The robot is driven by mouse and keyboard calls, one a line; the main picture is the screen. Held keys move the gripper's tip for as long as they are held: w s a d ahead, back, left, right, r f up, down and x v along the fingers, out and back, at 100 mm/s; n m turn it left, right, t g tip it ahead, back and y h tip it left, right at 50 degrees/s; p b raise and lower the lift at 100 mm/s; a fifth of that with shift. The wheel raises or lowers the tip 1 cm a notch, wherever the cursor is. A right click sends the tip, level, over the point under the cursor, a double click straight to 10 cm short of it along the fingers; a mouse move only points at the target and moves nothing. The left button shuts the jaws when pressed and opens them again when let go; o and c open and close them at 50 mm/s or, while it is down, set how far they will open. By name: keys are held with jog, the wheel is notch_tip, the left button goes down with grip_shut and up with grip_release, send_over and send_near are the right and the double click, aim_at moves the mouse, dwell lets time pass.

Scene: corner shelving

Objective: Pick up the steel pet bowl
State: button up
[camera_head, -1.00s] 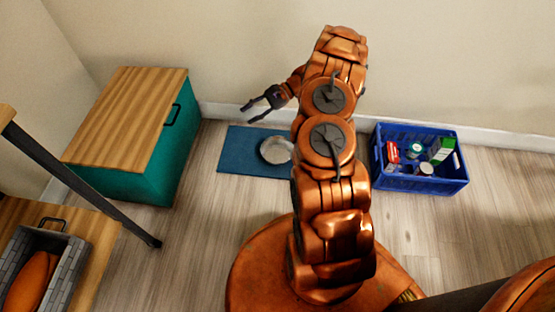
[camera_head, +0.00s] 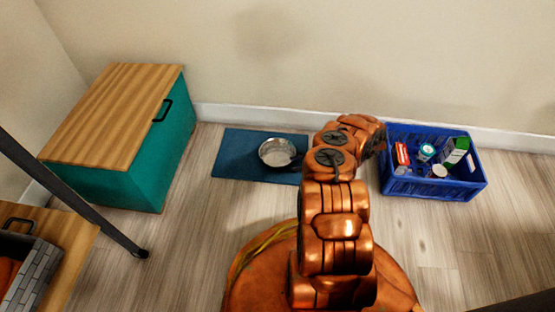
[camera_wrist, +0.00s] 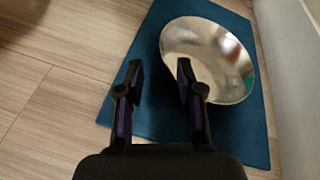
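The steel pet bowl (camera_head: 277,152) is round, shiny and upright on a dark blue mat (camera_head: 235,160) on the floor. In the wrist view the bowl (camera_wrist: 222,58) lies just beyond and to the right of my gripper (camera_wrist: 160,75). The two dark fingers are spread apart with nothing between them. The right fingertip overlaps the bowl's near left rim in the picture; I cannot tell whether it touches. In the head view my arm hides most of the gripper, with a dark part showing at the bowl's right side.
A blue crate (camera_head: 480,184) with several packages and cans stands right of the mat. A teal cabinet (camera_head: 170,145) with a wooden top stands left. The wall's baseboard (camera_head: 215,113) runs close behind the mat. A dark slanted leg (camera_head: 75,200) stands at the front left.

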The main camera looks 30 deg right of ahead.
aim_at(280, 167)
jog(key=shift+b+x, duration=1.9)
jog(key=shift+x, duration=1.8)
jog(key=shift+w+r, duration=0.1)
jog(key=shift+r, duration=0.05)
grip_shut()
